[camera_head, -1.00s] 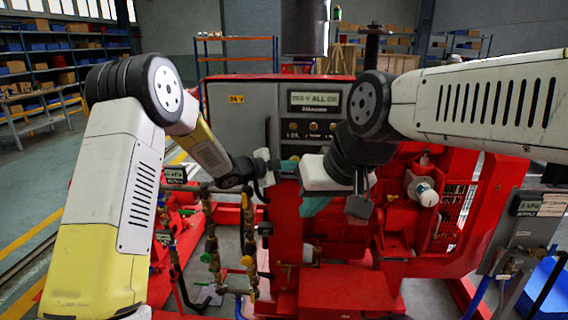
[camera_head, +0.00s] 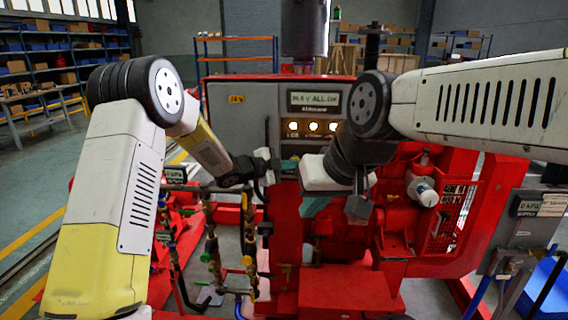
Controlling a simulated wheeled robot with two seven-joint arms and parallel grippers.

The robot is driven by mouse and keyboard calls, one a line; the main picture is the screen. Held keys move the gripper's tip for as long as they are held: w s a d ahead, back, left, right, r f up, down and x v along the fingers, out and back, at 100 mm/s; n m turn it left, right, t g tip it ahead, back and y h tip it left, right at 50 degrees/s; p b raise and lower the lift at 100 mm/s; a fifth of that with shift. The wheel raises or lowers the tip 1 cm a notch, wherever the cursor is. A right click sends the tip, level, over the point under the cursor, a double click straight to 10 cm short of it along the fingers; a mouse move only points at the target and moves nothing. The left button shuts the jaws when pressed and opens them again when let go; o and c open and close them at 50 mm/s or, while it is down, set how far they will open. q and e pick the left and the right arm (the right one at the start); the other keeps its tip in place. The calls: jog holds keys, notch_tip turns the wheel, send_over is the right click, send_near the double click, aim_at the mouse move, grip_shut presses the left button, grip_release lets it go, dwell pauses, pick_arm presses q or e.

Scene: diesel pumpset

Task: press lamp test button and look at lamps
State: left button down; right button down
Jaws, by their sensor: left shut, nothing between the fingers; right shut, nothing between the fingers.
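My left gripper (camera_head: 281,164) is shut at the lower part of the panel, below the lamps. The lamp test button is not visible; I cannot tell whether the fingertips touch it. My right gripper (camera_head: 337,207) is shut and empty, lower and nearer, in front of the red machine.
Pipes with valves (camera_head: 212,240) stand below my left gripper. A white-capped fitting (camera_head: 424,192) is on the red engine at right. A grey gauge box (camera_head: 537,204) stands at far right.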

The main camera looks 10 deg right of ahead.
pick_arm(q)
jog(key=shift+s+a, duration=0.2)
jog(key=shift+s, duration=0.5)
jog(key=shift+s, duration=0.1)
jog(key=s, duration=0.2)
jog(key=s+a, duration=0.1)
jog(key=s, duration=0.1)
jog(key=shift+s+a, duration=0.2)
jog(key=shift+s, duration=0.1)
dwell(0.3)
